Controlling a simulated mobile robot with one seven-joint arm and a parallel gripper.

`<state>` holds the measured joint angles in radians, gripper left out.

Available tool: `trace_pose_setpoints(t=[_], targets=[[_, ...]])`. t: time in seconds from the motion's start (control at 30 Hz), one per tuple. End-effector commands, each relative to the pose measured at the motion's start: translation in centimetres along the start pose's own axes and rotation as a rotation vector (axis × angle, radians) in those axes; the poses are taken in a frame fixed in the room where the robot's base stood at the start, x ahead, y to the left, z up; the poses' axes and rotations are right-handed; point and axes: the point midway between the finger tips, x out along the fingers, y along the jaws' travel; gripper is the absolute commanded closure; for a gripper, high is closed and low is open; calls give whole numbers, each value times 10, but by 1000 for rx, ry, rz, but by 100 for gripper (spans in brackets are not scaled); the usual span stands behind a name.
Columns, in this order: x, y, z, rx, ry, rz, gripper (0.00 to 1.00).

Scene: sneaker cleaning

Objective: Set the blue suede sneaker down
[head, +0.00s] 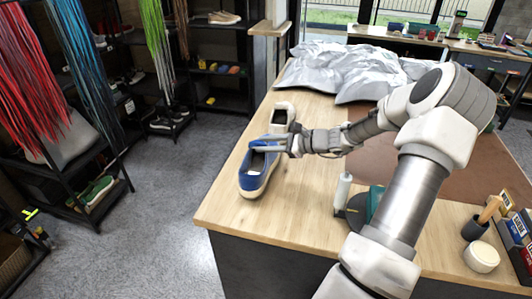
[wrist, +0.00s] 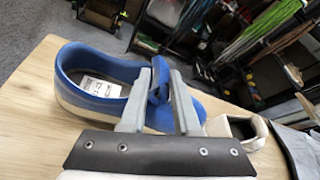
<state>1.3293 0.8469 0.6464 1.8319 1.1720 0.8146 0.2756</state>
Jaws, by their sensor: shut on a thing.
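The blue suede sneaker (head: 258,172) with a pale sole is over the left part of the wooden tabletop. In the wrist view the sneaker (wrist: 92,72) spans the upper left, with a label inside its opening. My gripper (head: 268,144) is shut on the sneaker's upper; in the wrist view its grey fingers (wrist: 158,78) stand on either side of a blue piece of it. The sneaker is about level. I cannot tell whether its sole touches the wood or hangs just above it.
A pale shoe (head: 284,108) stands close behind the sneaker. Crumpled silver sheeting (head: 350,70) covers the far tabletop. A white bottle (head: 343,190), a brush cup (head: 474,230) and a round tub (head: 482,257) are to the right. Bare wood (head: 285,225) lies in front.

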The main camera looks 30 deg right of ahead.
Motion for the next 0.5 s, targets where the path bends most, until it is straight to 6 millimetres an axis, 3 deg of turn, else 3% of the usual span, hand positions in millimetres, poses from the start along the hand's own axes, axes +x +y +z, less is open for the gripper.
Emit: trace_pose_setpoints(t=[0.2, 0.5], targets=[[10, 12, -23, 3, -3, 0, 100], [12, 14, -28, -1, -1, 1, 100]])
